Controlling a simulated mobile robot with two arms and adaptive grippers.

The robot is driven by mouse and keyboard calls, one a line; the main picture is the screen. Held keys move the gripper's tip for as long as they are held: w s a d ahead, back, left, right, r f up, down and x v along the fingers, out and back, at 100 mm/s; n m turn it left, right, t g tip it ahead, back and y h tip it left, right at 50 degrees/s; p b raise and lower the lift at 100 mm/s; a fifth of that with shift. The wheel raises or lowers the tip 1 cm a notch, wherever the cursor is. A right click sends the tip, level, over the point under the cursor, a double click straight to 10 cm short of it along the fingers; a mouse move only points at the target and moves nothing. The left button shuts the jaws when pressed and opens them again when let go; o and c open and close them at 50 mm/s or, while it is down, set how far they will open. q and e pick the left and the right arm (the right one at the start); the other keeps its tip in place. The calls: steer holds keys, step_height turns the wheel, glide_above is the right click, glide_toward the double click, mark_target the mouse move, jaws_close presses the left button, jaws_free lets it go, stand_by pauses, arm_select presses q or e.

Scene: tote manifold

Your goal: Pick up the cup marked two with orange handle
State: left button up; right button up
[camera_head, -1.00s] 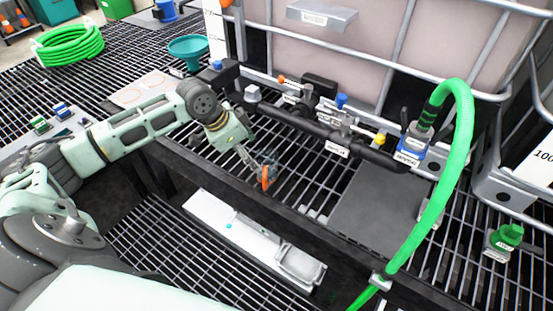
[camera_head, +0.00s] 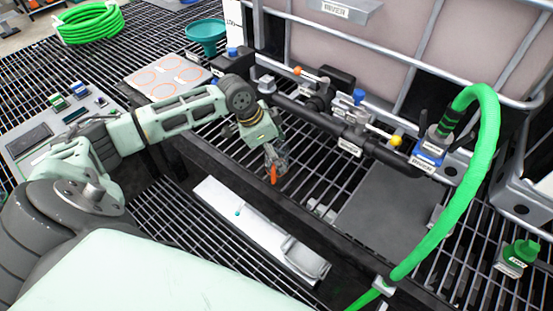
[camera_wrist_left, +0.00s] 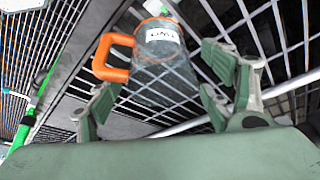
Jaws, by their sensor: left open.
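The clear cup (camera_wrist_left: 165,70) has a white label reading "TWO" and an orange handle (camera_wrist_left: 112,57). In the left wrist view it lies ahead of my left gripper (camera_wrist_left: 155,108), its lower part between the two green-grey fingers. The fingers are open, and I cannot tell whether they touch the cup. In the head view the cup (camera_head: 280,158) is small at the end of my left gripper (camera_head: 268,148), with its orange handle hanging toward the front. Whether it rests on the grating is unclear there. My right gripper is not in view.
A black manifold pipe (camera_head: 310,115) with coloured valve handles runs behind the cup, before a caged tote (camera_head: 390,45). A green hose (camera_head: 470,190) arches at right. A grey plate (camera_head: 385,210) lies on the grating. A white tray (camera_head: 245,220) lies below in front.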

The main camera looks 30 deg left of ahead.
arm_select(q)
steer(key=c, duration=1.2)
steer(key=shift+r, duration=0.15)
